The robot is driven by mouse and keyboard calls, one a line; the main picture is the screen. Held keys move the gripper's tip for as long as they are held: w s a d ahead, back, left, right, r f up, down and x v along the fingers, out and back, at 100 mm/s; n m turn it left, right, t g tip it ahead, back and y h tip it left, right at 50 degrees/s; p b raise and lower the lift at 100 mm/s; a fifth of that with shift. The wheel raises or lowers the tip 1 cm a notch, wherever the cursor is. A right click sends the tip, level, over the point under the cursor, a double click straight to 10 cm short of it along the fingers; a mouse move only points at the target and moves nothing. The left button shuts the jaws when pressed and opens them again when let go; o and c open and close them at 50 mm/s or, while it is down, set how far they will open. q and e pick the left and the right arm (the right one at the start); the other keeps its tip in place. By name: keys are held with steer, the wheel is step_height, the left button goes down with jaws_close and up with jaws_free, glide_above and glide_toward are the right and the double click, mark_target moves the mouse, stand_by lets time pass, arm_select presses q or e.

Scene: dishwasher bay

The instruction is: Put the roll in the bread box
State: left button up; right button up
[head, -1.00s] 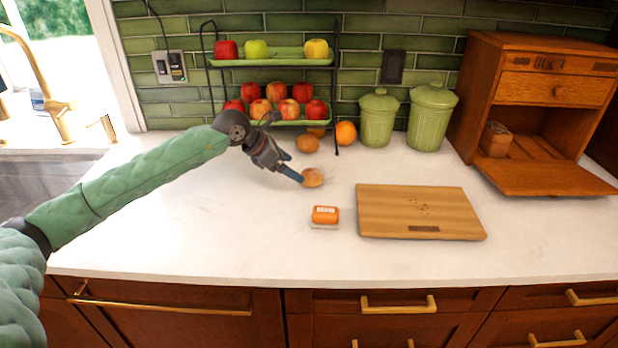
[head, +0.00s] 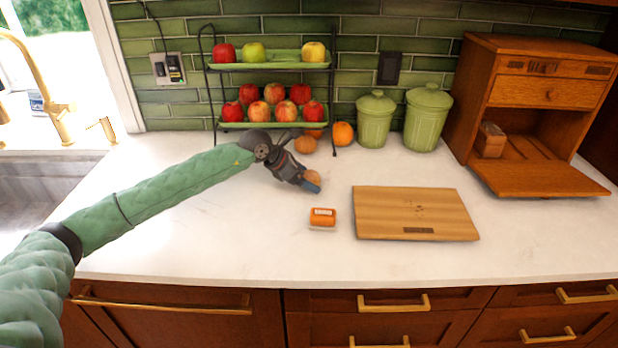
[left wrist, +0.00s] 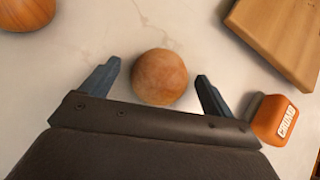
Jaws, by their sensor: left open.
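The roll (head: 312,177) is a small round brown bun on the white counter, partly hidden by my left gripper in the head view. In the left wrist view the roll (left wrist: 159,77) sits between the two blue fingertips, with a gap on each side. My left gripper (head: 312,184) is open around the roll; its fingers also show in the left wrist view (left wrist: 157,84). The wooden bread box (head: 545,87) stands at the back right, its front flap (head: 540,180) lowered and a small packaged loaf (head: 490,140) inside. My right gripper is not in view.
An orange-topped sponge or box (head: 322,217) lies in front of the roll. A cutting board (head: 415,213) lies to the right. Two green canisters (head: 375,120) (head: 427,118) stand behind. A fruit rack (head: 270,66) stands at the back, with an orange (head: 343,134) beside it.

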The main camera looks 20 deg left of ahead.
arm_select(q)
steer(key=c, duration=1.1)
steer(key=shift+c, duration=0.2)
